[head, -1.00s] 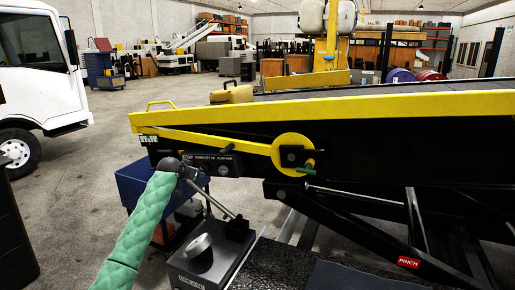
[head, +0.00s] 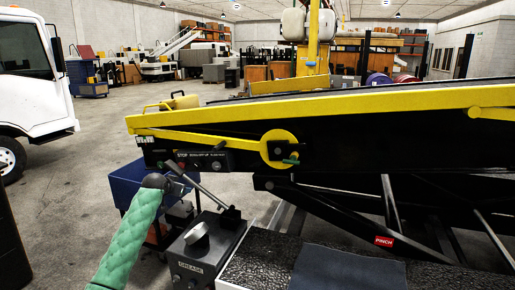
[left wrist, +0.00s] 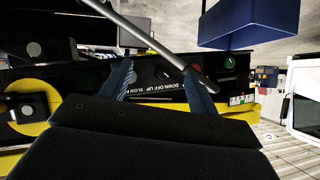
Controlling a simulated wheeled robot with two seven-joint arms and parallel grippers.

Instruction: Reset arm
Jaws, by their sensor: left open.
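My left gripper (head: 180,180) is at the end of my green-sleeved arm in the head view, small and dark, just below the loader's control panel (head: 205,160). In the left wrist view its two blue-grey fingers (left wrist: 160,82) are spread apart with nothing clearly held between them. The panel, marked "DOWN OFF UP", lies beyond the fingers. A grey metal lever rod (head: 205,188) slants up from the grease box and ends close to the gripper. The rod (left wrist: 150,38) passes by the right fingertip in the left wrist view; I cannot tell whether they touch. My right gripper is not in view.
The belt loader has a yellow rail (head: 350,106) and a yellow disc (head: 279,148) with a green-tipped handle. The grease box (head: 190,268) with a grey knob stands below. A blue box (head: 127,183) is behind my arm. A white truck (head: 30,85) stands left.

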